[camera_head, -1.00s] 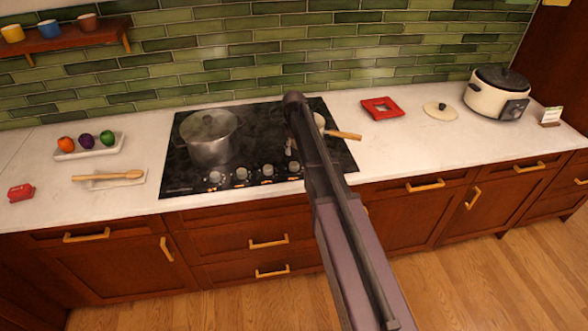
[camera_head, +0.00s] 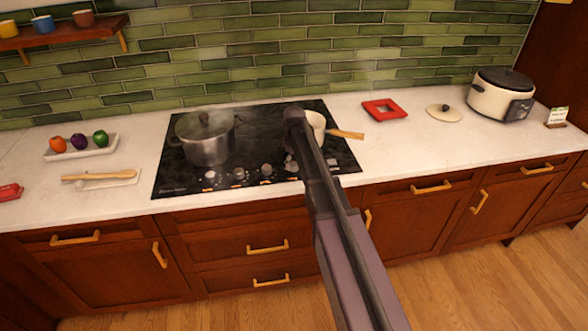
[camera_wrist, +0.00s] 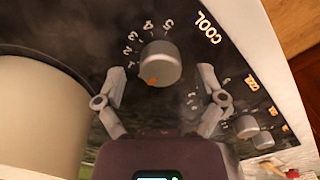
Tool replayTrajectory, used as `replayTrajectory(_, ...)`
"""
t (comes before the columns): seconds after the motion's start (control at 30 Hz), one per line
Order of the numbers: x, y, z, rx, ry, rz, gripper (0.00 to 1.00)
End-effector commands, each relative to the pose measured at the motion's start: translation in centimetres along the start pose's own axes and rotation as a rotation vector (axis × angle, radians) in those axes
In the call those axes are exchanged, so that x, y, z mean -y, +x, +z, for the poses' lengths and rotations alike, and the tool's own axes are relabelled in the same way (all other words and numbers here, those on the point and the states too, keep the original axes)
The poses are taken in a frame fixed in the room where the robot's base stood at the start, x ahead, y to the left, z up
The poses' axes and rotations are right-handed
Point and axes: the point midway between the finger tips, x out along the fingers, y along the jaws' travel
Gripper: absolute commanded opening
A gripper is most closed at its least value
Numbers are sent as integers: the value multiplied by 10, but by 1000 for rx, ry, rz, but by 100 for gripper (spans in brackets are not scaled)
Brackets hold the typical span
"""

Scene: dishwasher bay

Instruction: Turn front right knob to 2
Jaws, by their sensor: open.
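The front right knob (camera_wrist: 160,63) is a round metal knob on the black cooktop (camera_head: 330,161). Its numbers 1 to 5 show around it in the wrist view. Its orange mark points to the lower left in that view, just past the 1, on the side away from the 2. My gripper (camera_wrist: 162,74) is open, with one finger on each side of the knob in the picture; I see no contact.
A steel pot (camera_head: 205,143) stands on the left burners. A cream saucepan (camera_head: 317,122) stands behind my arm and looms beside the gripper in the wrist view (camera_wrist: 40,115).

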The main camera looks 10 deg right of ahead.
Motion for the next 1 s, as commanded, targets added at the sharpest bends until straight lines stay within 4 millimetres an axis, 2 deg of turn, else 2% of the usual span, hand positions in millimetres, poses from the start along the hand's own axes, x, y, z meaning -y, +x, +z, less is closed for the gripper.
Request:
replayTrajectory(0.2, 0, 10, 0, 0, 0, 0, 89)
replayTrajectory(0.6, 0, 11, 0, 0, -1, 0, 89)
replayTrajectory(0.67, 0, 11, 0, 0, -1, 0, 74)
replayTrajectory(0.8, 0, 11, -1, 0, -1, 0, 32)
replayTrajectory(0.9, 1, 11, 0, 0, -1, 0, 6)
replayTrajectory(1.0, 1, 11, 0, 0, -1, 0, 6)
